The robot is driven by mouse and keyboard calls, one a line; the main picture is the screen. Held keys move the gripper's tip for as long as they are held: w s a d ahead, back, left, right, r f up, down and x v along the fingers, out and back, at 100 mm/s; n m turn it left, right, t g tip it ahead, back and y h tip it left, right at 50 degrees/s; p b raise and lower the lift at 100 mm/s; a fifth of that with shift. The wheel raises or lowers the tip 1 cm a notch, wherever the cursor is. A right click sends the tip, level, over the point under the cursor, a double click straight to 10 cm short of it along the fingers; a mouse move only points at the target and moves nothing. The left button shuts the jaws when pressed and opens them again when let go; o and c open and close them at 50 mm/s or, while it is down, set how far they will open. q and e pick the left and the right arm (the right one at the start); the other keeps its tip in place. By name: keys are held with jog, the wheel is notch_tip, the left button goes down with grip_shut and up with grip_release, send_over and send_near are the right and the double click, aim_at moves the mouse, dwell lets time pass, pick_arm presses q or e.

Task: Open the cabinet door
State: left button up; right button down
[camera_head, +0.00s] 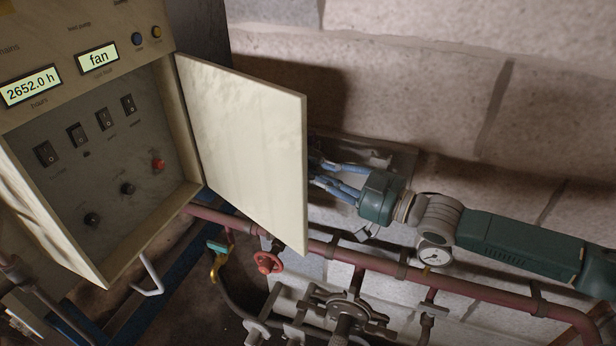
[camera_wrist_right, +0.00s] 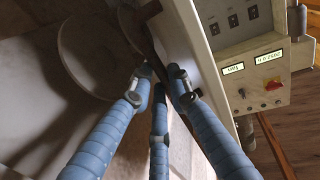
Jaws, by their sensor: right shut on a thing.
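The cabinet (camera_head: 180,125) is at the left of the head view; its cream door (camera_head: 245,145) stands wide open, hinged on the right side. The inside panel with switches and knobs is exposed. The door (camera_wrist_right: 190,40) and the cabinet's control panel (camera_wrist_right: 255,88) also show in the wrist view. My right gripper (camera_head: 318,172) is at the outer side of the door, its blue fingertips partly hidden behind the door's edge. In the wrist view my right gripper (camera_wrist_right: 150,40) is closed around a dark handle on the door's outer face, mostly hidden by the fingers. My left gripper is not in view.
A red pipe (camera_head: 480,290) runs below the door and my right arm, with a red valve wheel (camera_head: 268,263) and a pressure gauge (camera_head: 434,257). A larger valve (camera_head: 350,310) stands at the bottom. A block wall (camera_head: 430,110) is behind.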

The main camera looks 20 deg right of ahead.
jog(key=shift+a+r, duration=0.15)
jog(key=shift+r, duration=0.25)
jog(key=c, duration=1.8)
grip_release()
jog(key=shift+w, duration=0.1)
jog(key=shift+o, duration=0.9)
jog(key=shift+w+a+f, duration=0.25)
jog(key=shift+w+a, duration=0.05)
jog(key=shift+a, duration=0.15)
jog(key=v, duration=1.2)
jog(key=shift+d, duration=0.3)
jog(key=shift+s, duration=0.15)
